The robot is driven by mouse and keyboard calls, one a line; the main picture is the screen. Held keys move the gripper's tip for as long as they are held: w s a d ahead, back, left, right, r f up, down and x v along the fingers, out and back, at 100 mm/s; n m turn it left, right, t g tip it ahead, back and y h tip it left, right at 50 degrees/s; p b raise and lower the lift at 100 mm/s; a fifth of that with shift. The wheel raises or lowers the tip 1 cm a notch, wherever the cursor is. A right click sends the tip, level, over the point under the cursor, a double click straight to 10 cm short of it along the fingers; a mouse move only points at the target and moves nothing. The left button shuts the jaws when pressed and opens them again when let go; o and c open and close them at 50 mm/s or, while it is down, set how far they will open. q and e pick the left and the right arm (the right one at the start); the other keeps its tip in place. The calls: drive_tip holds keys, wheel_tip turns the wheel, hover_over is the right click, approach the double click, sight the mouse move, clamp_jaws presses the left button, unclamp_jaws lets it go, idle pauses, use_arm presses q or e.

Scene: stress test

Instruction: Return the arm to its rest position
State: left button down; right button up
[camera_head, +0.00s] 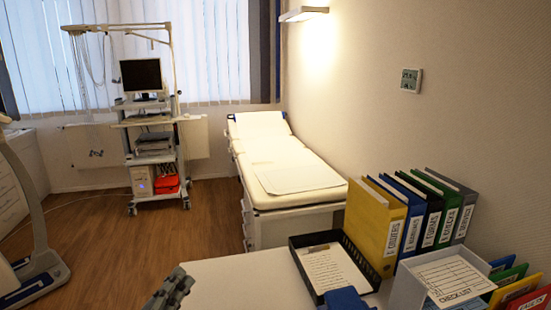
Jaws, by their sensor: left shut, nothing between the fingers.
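My left gripper (176,279) shows as a dark grey shape at the bottom edge, left of the middle. It is at the left end of the white desk (235,278). It is shut with nothing in it. Most of my left arm is out of view. My right gripper is not in view.
On the desk stand a black tray with a paper sheet (335,268), a blue object (346,299) cut by the bottom edge, upright binders (374,220), and a white holder (406,288). An exam bed (290,170) stands behind. The wooden floor (110,240) is clear in the middle.

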use_arm(q)
drive_tip(key=s+a+f+n+g+y, duration=0.2)
drive_tip(key=s+a+f+n+y, duration=0.3)
drive_tip(key=n, duration=0.7)
drive_tip(key=s+a+f+n+g+y, duration=0.2)
drive_tip(key=a+f+n+y, duration=0.4)
drive_tip(key=n, duration=0.5)
drive_tip(key=s+d+f+n+g+h, duration=0.2)
drive_tip(key=s+d+f+n+g, duration=0.4)
drive_tip(key=s, duration=0.5)
drive_tip(key=s+d+f+n+g+h, duration=0.25)
drive_tip(key=s+d+f+g, duration=0.3)
drive_tip(key=s+f, duration=0.4)
wheel_tip(320, 180, down, 23)
drive_tip(key=s+a+g+y, duration=0.1)
drive_tip(key=s, duration=0.1)
drive_tip(key=s+a+f+g, duration=0.1)
drive_tip(key=s+a+f, duration=0.2)
drive_tip(key=s+f, duration=1.4)
drive_tip(key=shift+s+f+g, duration=0.2)
drive_tip(key=shift+f+g, duration=0.15)
